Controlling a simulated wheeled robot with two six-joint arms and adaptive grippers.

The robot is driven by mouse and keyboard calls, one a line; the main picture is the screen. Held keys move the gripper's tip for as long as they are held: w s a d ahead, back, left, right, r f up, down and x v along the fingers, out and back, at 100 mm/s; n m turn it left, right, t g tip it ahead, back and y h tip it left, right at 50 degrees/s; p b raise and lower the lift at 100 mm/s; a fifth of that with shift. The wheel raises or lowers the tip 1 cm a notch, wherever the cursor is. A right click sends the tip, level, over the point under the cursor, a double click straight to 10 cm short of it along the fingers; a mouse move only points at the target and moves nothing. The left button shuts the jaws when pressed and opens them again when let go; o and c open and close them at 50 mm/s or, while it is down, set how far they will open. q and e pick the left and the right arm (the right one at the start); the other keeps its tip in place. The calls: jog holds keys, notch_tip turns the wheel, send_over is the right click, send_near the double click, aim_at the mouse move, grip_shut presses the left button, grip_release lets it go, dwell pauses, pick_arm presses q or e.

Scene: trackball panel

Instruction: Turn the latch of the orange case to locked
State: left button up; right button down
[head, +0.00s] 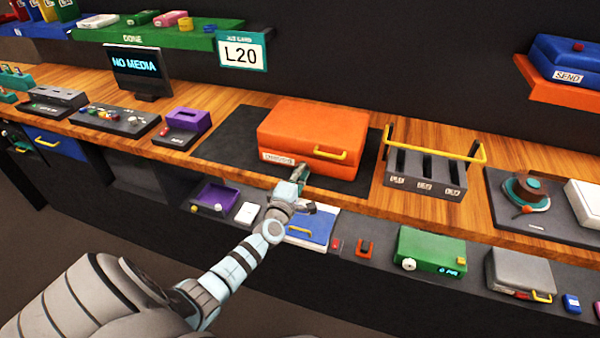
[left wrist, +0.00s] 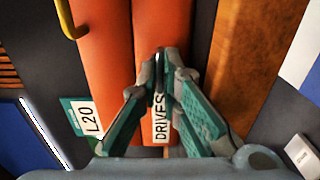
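The orange case (head: 318,128) lies closed on a dark mat on the wooden counter. It has a yellow handle (head: 331,153) and a white label (head: 277,157) on its front. In the left wrist view, the orange case (left wrist: 104,45) shows two orange halves with a dark seam, and its label (left wrist: 160,118) reads DRIVES. My left gripper (head: 300,172) is at the case's front, just right of the label. In the wrist view its fingertips (left wrist: 166,66) are together over the front. The latch is not clearly visible; the fingers cover that spot. My right gripper is out of view.
A grey slotted rack (head: 428,175) with a yellow bar stands right of the case. A purple box (head: 188,122) stands left. A lower shelf holds a blue case (head: 313,228) and a green box (head: 430,250). An L20 sign (head: 241,52) hangs behind.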

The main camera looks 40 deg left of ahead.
pick_arm(q)
jog(key=o, duration=0.4)
jog(key=shift+d, duration=0.1)
jog(key=v, duration=0.8)
